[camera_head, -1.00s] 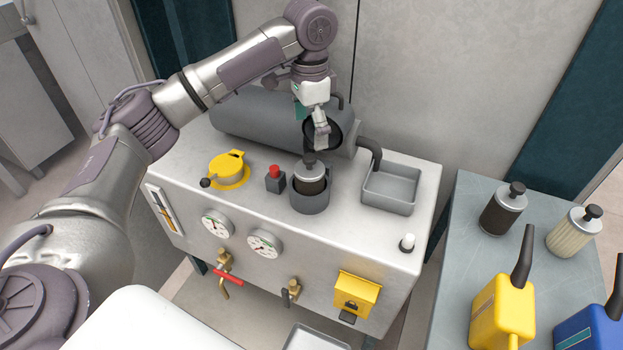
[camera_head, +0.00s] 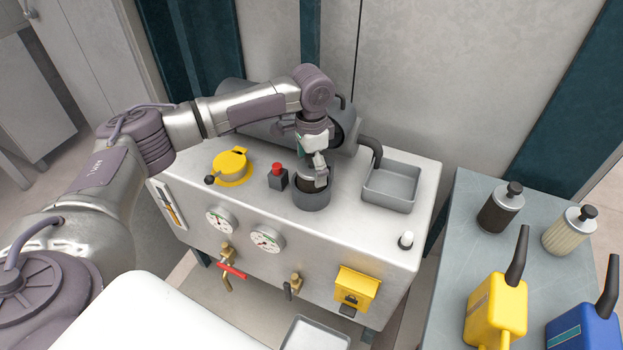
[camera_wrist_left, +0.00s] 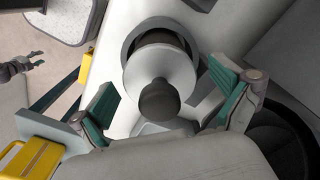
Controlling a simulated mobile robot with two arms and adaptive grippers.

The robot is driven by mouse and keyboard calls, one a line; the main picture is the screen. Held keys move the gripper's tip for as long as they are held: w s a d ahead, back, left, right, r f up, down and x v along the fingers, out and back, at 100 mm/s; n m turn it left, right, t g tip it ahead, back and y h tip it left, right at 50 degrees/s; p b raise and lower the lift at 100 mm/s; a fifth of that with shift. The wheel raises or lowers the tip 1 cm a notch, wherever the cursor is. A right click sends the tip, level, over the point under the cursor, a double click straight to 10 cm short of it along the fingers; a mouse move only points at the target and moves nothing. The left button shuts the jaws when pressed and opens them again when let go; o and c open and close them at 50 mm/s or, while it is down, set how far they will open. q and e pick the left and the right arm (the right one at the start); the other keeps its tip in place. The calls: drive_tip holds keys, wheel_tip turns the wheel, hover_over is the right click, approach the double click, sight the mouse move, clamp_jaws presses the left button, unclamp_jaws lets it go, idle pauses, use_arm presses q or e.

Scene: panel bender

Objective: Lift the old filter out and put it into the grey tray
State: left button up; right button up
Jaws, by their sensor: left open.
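The old filter (camera_wrist_left: 150,68), with a pale round top and dark knob, stands in a grey cup-shaped housing (camera_head: 312,201) on the machine top. In the head view my left gripper (camera_head: 318,180) is right above the housing, pointing down and hiding most of the filter. In the left wrist view its green-padded fingers are open on either side of the knob, apart from it. The grey tray (camera_head: 388,197) is empty, on the machine top right of the housing. A small purple-grey gripper-like part (camera_wrist_left: 20,66) at the wrist view's left edge may be my right gripper; its jaws are unclear.
A red button (camera_head: 277,175) and a yellow cap (camera_head: 232,168) stand left of the housing. A grey cylinder and pipe (camera_head: 371,147) lie behind. The side table (camera_head: 455,235) at right holds a dark filter (camera_head: 499,212), a pale filter (camera_head: 568,235) and yellow and blue cans.

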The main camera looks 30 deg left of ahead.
use_arm(q)
drive_tip(key=shift+c, duration=0.2)
drive_tip(key=c, duration=1.7)
wheel_tip(320, 180, up, 10)
drive_tip(key=shift+r+b, duration=0.1)
drive_tip(key=shift+b, duration=0.85)
drive_tip(key=shift+c, duration=0.2)
